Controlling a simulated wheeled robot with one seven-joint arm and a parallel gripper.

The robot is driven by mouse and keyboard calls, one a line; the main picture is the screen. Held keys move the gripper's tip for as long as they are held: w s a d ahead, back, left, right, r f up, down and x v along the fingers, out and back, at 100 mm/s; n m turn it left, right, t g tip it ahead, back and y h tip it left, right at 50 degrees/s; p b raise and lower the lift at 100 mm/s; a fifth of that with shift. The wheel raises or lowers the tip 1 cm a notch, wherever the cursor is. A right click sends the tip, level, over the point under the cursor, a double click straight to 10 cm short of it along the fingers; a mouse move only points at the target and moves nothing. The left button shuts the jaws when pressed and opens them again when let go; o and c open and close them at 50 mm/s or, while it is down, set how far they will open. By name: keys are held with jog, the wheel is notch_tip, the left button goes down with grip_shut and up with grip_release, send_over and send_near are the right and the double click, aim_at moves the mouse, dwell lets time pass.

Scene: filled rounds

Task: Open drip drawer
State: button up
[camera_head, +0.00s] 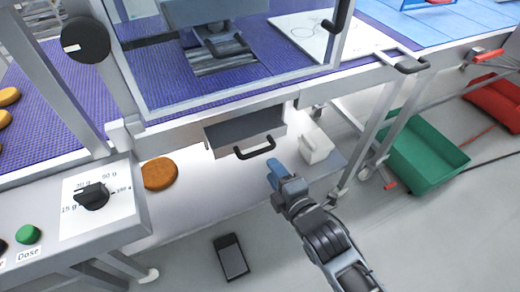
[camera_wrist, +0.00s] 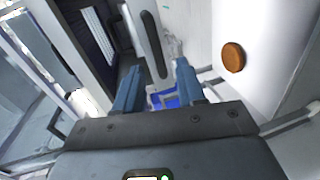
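The drip drawer (camera_head: 222,137) is a grey box under the machine's front edge. A dark recess shows at its face; I cannot tell how far out it stands. Its black bar handle (camera_head: 255,148) is at the lower front. In the wrist view the black handle (camera_wrist: 152,38) runs steeply along a pale panel, just ahead of my fingers. My gripper (camera_head: 275,172) is below and right of the handle in the head view, apart from it. In the wrist view my gripper (camera_wrist: 155,78) has its blue fingers spread, with nothing held between them.
A white container (camera_head: 316,148) stands right of the drawer, near my gripper. An orange-brown round (camera_head: 160,173) lies at the left. A dial panel (camera_head: 95,200) is left, a green bin (camera_head: 425,150) right. A dark flat object (camera_head: 231,257) lies on the floor.

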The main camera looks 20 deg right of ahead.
aim_at(260, 150)
jog(key=shift+n, duration=0.3)
jog(key=x, duration=0.9)
jog(key=shift+w+r, duration=0.2)
jog(key=shift+r, duration=0.05)
grip_shut()
